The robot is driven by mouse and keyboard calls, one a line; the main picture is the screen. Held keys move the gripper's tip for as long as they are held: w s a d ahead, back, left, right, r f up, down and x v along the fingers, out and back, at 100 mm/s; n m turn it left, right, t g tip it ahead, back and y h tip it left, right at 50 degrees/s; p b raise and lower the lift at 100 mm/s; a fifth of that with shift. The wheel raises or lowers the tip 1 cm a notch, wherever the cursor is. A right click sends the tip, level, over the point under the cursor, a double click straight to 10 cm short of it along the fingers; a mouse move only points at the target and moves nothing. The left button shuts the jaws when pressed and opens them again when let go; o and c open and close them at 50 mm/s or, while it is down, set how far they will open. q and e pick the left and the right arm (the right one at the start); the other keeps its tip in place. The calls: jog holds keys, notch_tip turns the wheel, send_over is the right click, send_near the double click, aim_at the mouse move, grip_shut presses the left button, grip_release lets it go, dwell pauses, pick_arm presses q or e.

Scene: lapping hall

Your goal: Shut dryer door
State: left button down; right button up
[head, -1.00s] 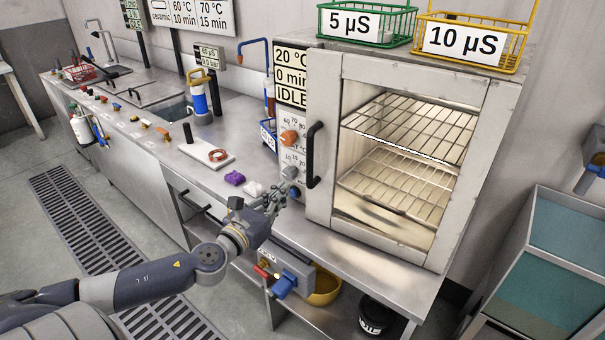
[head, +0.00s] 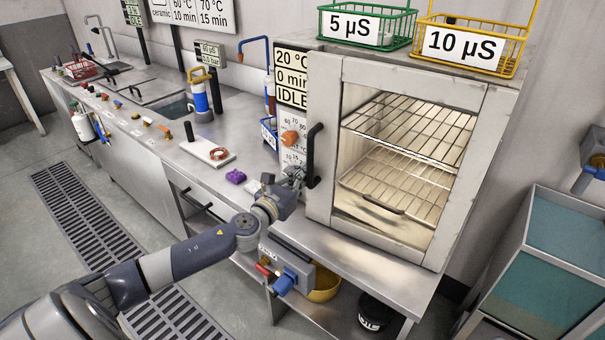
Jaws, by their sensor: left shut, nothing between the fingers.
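The dryer (head: 415,255) stands on the steel bench at the right. Its windowed door (head: 325,95) has a black upright handle (head: 313,155) on the left side, and lit wire racks show through the window. The door looks close to its frame, but I cannot tell whether it is fully shut. My left gripper (head: 297,174) is shut and empty, just left of the handle's lower end, in front of the control panel (head: 290,93). It hides the lower knobs. I cannot tell whether it touches the handle. My right gripper is not in view.
A green basket (head: 366,43) and a yellow basket (head: 470,70) stand on the dryer. A purple piece (head: 235,177) and a white plate (head: 207,153) lie on the bench to the left. A teal-sided cart (head: 545,270) stands at the right.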

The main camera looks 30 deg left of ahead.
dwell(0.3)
pick_arm(q)
jog(key=w+h+b, duration=0.1)
jog(key=w, duration=0.2)
jog(key=shift+a+m, duration=0.15)
jog(key=shift+m, duration=0.25)
jog(key=shift+b, duration=0.3)
